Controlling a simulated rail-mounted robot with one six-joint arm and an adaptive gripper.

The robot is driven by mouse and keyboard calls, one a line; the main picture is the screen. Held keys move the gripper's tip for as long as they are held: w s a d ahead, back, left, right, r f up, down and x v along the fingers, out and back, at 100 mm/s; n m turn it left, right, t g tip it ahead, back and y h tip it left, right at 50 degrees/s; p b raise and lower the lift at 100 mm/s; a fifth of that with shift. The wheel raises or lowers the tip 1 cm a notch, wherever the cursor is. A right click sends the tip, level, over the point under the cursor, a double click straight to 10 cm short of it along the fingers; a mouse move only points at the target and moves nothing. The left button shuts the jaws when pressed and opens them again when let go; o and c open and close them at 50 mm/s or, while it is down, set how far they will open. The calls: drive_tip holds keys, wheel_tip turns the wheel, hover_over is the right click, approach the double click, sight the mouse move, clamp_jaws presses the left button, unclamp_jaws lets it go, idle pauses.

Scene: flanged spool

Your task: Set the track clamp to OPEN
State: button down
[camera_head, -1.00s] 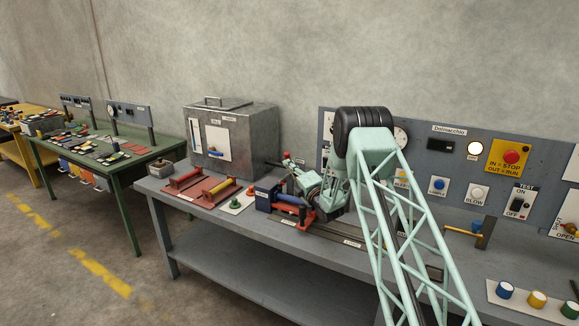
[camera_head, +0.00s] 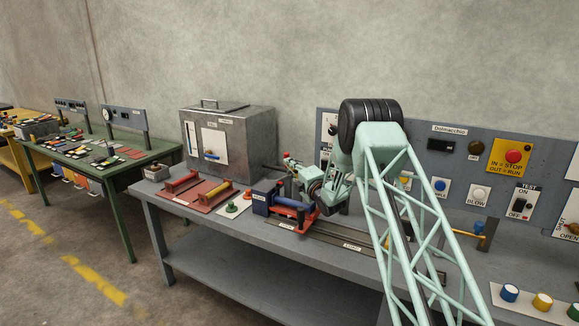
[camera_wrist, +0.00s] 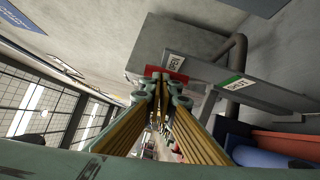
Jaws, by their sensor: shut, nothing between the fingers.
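In the wrist view a grey block carries a label reading OPEN (camera_wrist: 175,63) and a green-and-white label that appears to read SHUT (camera_wrist: 237,84). A dark bent bar (camera_wrist: 236,52) rises beside the SHUT label. A red piece (camera_wrist: 153,72) shows just beyond my fingertips; I cannot tell whether it is the track clamp's handle or whether I touch it. My gripper (camera_wrist: 156,86) is shut and empty, left of the OPEN label. In the head view my gripper is small and partly hidden by my wrist, behind the blue roller (camera_head: 291,203) on its red cradle (camera_head: 303,220).
Dark rails (camera_head: 330,235) run along the grey bench (camera_head: 215,222). A metal box (camera_head: 228,140) stands at the back left. A control panel (camera_head: 465,160) stands behind my arm. Coloured knobs (camera_head: 541,302) sit at the right.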

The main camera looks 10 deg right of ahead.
drive_tip(key=shift+s+a+r, duration=0.1)
drive_tip(key=shift+a, duration=0.05)
drive_tip(key=r+b+v, duration=0.1)
drive_tip(key=b+v, duration=0.5)
drive_tip(key=v, duration=0.3)
drive_tip(key=shift+s+d+f, duration=0.35)
drive_tip(key=shift+f, duration=0.1)
idle(0.4)
idle(0.4)
